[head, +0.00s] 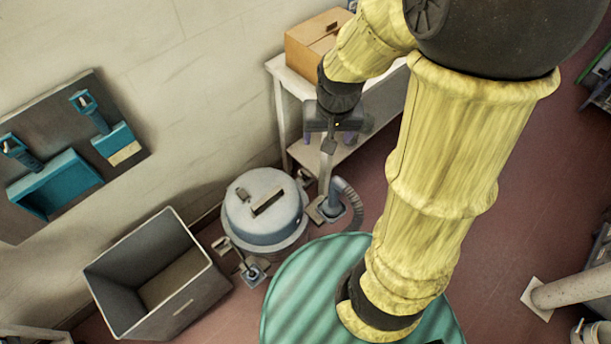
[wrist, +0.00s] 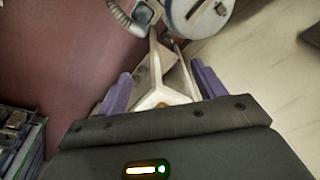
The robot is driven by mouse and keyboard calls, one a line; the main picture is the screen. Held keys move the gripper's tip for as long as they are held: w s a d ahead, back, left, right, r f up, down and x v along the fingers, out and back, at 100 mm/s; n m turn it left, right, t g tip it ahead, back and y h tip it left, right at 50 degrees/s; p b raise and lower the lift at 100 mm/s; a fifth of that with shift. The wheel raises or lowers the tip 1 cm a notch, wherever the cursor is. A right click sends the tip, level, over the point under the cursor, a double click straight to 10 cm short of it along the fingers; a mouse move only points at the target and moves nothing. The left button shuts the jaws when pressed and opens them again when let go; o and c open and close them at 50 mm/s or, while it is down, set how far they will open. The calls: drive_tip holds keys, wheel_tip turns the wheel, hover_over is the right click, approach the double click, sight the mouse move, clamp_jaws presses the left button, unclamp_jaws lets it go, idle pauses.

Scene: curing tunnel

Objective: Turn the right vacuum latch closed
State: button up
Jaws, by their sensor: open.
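The vacuum (head: 262,222) is a round drum with a grey lid, standing on the floor by the wall. It shows partly at the top of the wrist view (wrist: 205,12). A small grey part at its right side (head: 304,178) may be the right latch; its position is too small to tell. My gripper (head: 333,141) hangs above and to the right of the vacuum, apart from it. In the wrist view its two purple fingers (wrist: 163,87) are spread wide. A white table corner shows between them, with no object held.
A white table (head: 283,100) with a cardboard box (head: 312,42) stands behind my gripper. A ribbed hose (head: 352,203) rises right of the vacuum. A grey open bin (head: 180,305) stands to its left.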

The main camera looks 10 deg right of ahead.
drive_tip(key=w+f+m+g+b, duration=0.1)
drive_tip(key=w+f+m+b, duration=0.4)
drive_tip(key=w+f+b, duration=1)
drive_tip(key=m+g+b, duration=0.1)
drive_tip(key=m+b, duration=0.4)
drive_tip(key=b, duration=0.4)
hover_over(306, 172)
wheel_tip(306, 172, down, 16)
drive_tip(key=shift+f, duration=0.1)
wheel_tip(306, 172, down, 17)
drive_tip(key=b, duration=0.5)
drive_tip(key=shift+f, duration=0.15)
drive_tip(key=c, duration=1)
